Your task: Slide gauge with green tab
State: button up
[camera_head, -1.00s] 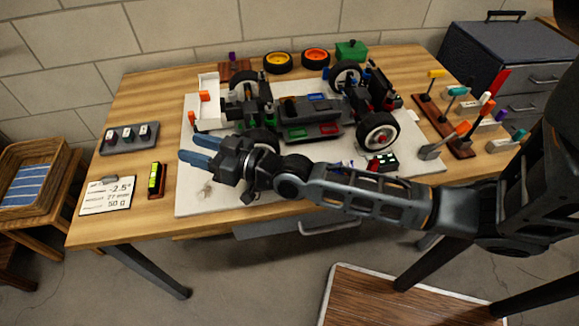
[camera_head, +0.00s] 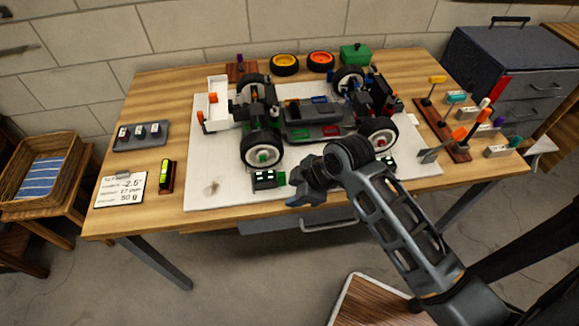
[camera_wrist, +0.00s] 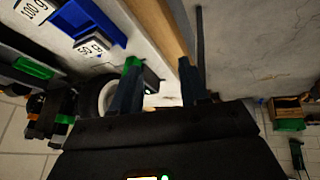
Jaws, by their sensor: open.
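A small black gauge (camera_head: 264,181) with a green tab (camera_head: 281,178) on its right end lies on the white board, in front of the car's front-left wheel. A green piece (camera_wrist: 132,65), apparently the tab, shows by the left finger; a dark block is partly hidden there. A second dark gauge (camera_head: 388,162) is partly behind my arm.
The RC car (camera_head: 310,118) stands on the white board (camera_head: 225,190). A spirit level (camera_head: 166,176) and note card (camera_head: 120,190) lie left. A tool rack (camera_head: 440,130) stands right. The wrist view shows a blue object (camera_wrist: 85,20) and a 50 g label (camera_wrist: 92,46).

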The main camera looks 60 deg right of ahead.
aim_at(282, 173)
jog(key=w+d+r+n+g+y+p, duration=0.2)
jog(key=w+d+r+n+y, duration=0.1)
jog(key=d+r, duration=0.35)
jog(key=shift+a+x, duration=0.15)
jog(key=shift+x, duration=1.75)
jog(key=shift+a+x, duration=0.15)
jog(key=shift+x, duration=1.7)
jog(key=shift+w+r, duration=0.1)
grip_shut()
